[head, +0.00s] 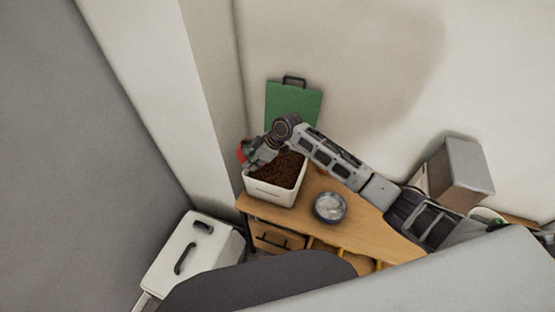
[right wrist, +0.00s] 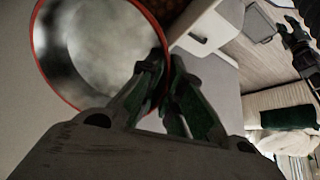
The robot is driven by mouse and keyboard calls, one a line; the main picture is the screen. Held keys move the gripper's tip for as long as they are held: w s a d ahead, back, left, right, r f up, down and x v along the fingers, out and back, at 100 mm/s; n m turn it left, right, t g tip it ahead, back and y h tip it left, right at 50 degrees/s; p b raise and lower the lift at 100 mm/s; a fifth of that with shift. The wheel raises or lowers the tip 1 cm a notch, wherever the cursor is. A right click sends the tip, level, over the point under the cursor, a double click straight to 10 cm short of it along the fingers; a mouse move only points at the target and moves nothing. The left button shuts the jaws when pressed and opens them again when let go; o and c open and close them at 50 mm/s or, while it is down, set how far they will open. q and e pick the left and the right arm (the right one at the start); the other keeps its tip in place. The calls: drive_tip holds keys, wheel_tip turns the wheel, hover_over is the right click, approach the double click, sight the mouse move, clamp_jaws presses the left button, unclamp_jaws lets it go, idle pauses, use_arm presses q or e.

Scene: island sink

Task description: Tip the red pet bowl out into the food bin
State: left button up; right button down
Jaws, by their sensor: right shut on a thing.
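The red pet bowl (head: 241,152) is at the far left corner of the food bin, mostly hidden by my gripper in the head view. My right gripper (head: 256,157) is shut on its rim. In the right wrist view the bowl (right wrist: 95,50) shows a red rim and a shiny grey inside with no food visible; it looks tilted. My right fingertips (right wrist: 160,75) meet at the rim there. The food bin (head: 272,196) is a white open box holding brown food, on the wooden counter. A dark jointed shape (right wrist: 299,45), apparently my left gripper, is too small to read.
A round metal bowl (head: 330,207) stands on the wooden counter (head: 365,220) right of the bin. A green board (head: 293,103) leans at the wall behind. A grey box (head: 460,172) stands at the right. A white lidded container (head: 195,250) is at lower left.

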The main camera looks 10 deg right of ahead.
drive_tip(key=shift+a+r, duration=0.15)
drive_tip(key=shift+a, duration=0.05)
drive_tip(key=shift+a+h, duration=0.6)
drive_tip(key=shift+w+a+f+g+h, duration=0.15)
drive_tip(key=shift+a+f+h, duration=0.2)
drive_tip(key=shift+a+h, duration=0.55)
drive_tip(key=shift+w+a+f+g+h, duration=0.1)
drive_tip(key=shift+a+f+h, duration=0.3)
drive_tip(key=shift+a+h, duration=0.45)
drive_tip(key=shift+w+a+f+g+h, duration=0.15)
drive_tip(key=shift+a+f+h, duration=0.2)
drive_tip(key=shift+a+h, duration=0.55)
drive_tip(key=shift+d+h, duration=0.1)
drive_tip(key=shift+h, duration=0.15)
